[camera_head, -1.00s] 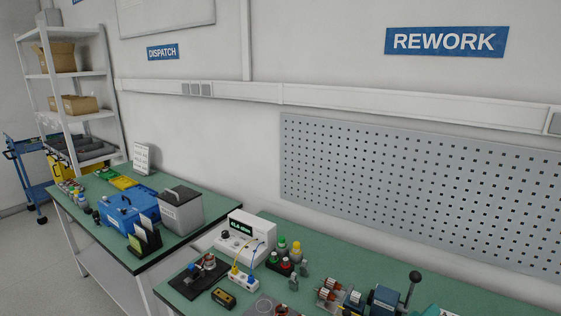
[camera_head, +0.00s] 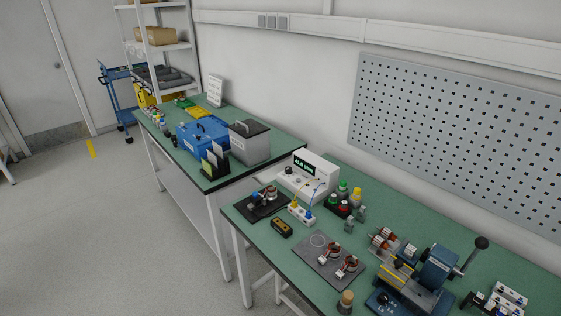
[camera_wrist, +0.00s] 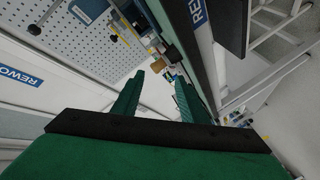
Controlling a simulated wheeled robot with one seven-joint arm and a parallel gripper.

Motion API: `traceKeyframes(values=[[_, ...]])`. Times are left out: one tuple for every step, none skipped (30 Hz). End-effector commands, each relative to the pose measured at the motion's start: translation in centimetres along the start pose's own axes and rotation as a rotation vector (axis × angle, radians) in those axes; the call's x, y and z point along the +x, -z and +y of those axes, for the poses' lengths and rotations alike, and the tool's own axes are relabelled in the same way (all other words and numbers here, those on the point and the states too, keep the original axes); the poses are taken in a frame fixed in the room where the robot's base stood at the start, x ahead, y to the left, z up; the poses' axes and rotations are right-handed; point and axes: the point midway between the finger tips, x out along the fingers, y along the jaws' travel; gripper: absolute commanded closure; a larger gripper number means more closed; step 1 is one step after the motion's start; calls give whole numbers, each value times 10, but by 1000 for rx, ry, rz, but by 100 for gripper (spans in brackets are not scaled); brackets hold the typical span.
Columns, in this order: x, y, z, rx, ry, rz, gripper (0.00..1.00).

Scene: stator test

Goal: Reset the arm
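My gripper (camera_wrist: 158,98) shows in the wrist view, with two green fingers spread apart and nothing between them. Past the fingers lie the bench edge and a few bench items, tilted in the picture. No part of my arm shows in the head view. In the head view the green rework bench (camera_head: 403,226) carries a meter box (camera_head: 305,175), a grey mat (camera_head: 318,262) with copper-wound parts on it, and a blue lever press (camera_head: 432,270). My gripper appears apart from all of these.
A second green bench (camera_head: 284,139) stands behind to the left, with a blue toolbox (camera_head: 203,136) and a grey bin (camera_head: 249,142). A shelf rack (camera_head: 163,47) and blue cart (camera_head: 117,84) stand farther back. A pegboard (camera_head: 455,135) hangs on the wall.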

Motion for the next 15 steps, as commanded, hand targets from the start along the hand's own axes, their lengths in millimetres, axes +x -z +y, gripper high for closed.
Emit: traceKeyframes(values=[[-18, -2, -15, 36, 41, 6, 61], [-27, -1, -23, 62, 62, 13, 61], [-40, 0, -33, 100, 90, 21, 61], [-50, 2, -40, 127, 109, 26, 61], [-60, 3, -47, 158, 129, 31, 61], [-74, 5, -55, 197, 154, 35, 61], [-84, 6, -61, 229, 172, 37, 61], [-94, 8, -66, 261, 188, 38, 61], [-108, 10, -72, 305, 209, 38, 61], [-118, 12, -76, 339, 223, 38, 61], [-129, 15, -81, 373, 237, 37, 61], [-142, 17, -85, 419, 254, 34, 61], [-152, 20, -88, 454, 265, 32, 61], [-161, 22, -90, 486, 275, 27, 61], [-173, 25, -93, 529, 286, 22, 61]])
